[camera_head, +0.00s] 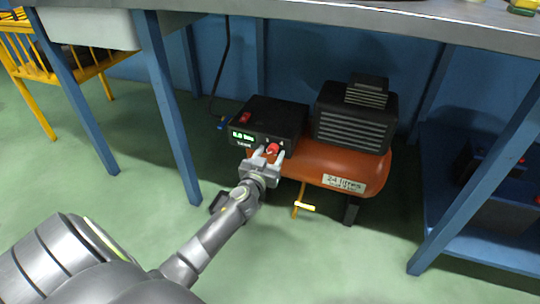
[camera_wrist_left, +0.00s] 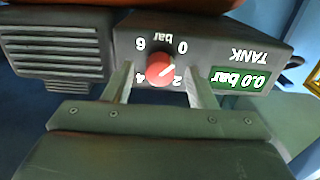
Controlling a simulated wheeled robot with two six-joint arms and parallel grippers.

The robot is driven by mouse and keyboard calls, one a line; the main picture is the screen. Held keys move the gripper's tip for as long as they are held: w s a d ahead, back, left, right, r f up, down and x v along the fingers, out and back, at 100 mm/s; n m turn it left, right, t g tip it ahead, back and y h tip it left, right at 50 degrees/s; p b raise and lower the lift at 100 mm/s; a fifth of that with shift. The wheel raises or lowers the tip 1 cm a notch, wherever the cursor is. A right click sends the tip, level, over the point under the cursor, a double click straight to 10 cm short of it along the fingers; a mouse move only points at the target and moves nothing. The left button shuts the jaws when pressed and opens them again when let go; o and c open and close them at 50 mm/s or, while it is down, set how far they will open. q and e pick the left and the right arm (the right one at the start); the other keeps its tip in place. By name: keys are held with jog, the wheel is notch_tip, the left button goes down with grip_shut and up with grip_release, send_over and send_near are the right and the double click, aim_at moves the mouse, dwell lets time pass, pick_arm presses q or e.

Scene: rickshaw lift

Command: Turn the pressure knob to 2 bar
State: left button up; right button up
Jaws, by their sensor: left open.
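The red pressure knob (camera_head: 272,148) sits on the front of the black control box (camera_head: 283,117) on the compressor. In the left wrist view, which is upside down, the knob (camera_wrist_left: 160,69) is ringed by the marks 0, 2, 4 and 6 bar. Its white line points between 0 and 2. The green tank display (camera_wrist_left: 241,80) reads 0.0 bar. My left gripper (camera_head: 268,158) is open, with one finger on each side of the knob. In the wrist view gaps show between the fingers and the knob. My right gripper is not in view.
The orange tank (camera_head: 308,169) with a black motor (camera_head: 355,115) stands under the grey workbench (camera_head: 390,20). Blue bench legs (camera_head: 168,110) stand left and right of it. A red switch (camera_head: 245,118) is on the box. A yellow lever (camera_head: 299,201) hangs below the tank. The front floor is clear.

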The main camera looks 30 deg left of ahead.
pick_arm(q)
jog(key=shift+w, duration=0.2)
jog(key=c, duration=1)
jog(key=shift+o, duration=0.2)
jog(key=shift+m, duration=0.3)
